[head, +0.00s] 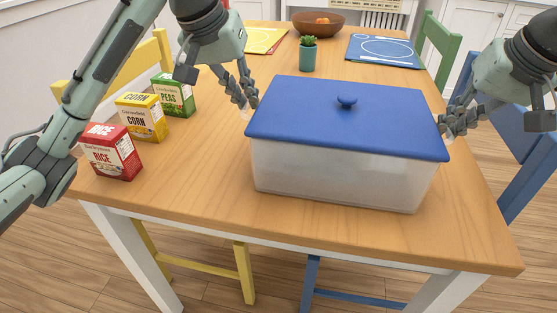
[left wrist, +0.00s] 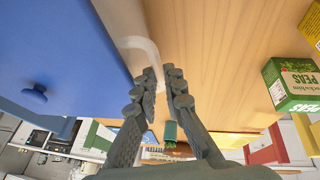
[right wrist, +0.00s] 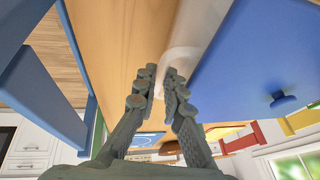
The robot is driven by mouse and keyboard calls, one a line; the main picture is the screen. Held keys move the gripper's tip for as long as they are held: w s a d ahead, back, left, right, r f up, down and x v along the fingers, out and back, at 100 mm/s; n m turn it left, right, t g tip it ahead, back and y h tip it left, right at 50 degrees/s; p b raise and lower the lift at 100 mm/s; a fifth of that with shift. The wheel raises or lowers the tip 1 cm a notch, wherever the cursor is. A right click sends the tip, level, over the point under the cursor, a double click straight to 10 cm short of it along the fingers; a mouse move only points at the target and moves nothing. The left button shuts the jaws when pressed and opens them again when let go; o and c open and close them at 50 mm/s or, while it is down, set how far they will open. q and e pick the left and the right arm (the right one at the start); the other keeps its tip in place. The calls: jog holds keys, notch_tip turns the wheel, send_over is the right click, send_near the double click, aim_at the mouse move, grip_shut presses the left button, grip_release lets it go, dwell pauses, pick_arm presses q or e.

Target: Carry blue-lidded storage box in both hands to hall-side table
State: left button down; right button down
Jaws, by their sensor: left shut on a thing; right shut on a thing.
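The storage box (head: 340,175) has a translucent body and a blue lid (head: 300,110) with a round knob. It sits near the front edge of the wooden table (head: 200,185). My left gripper (head: 248,108) is at the box's left side, shut on its pale side handle, which shows in the left wrist view (left wrist: 140,45). My right gripper (head: 446,130) is at the right side, shut on the other pale handle, seen in the right wrist view (right wrist: 182,57). In the head view the lid hides most of both handles. I cannot tell which table is the hall-side one.
Rice (head: 112,152), corn (head: 142,118) and peas (head: 174,95) boxes stand left of the storage box. A potted plant (head: 307,55), a wooden bowl (head: 319,24) and placemats (head: 384,51) are farther back. Blue (head: 525,165), green (head: 437,50) and yellow (head: 150,62) chairs flank the table.

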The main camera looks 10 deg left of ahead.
pick_arm(q)
jog(key=c, duration=1.9)
grip_release()
jog(key=shift+a, duration=0.1)
jog(key=shift+c, duration=0.2)
pick_arm(e)
jog(key=c, duration=2)
grip_release()
jog(key=shift+d+f, duration=0.1)
jog(key=shift+d, duration=0.05)
pick_arm(q)
jog(key=o, duration=0.3)
jog(key=shift+f, duration=0.1)
pick_arm(e)
jog(key=o, duration=0.4)
pick_arm(q)
jog(key=v, duration=0.8)
pick_arm(e)
jog(key=v, duration=1.2)
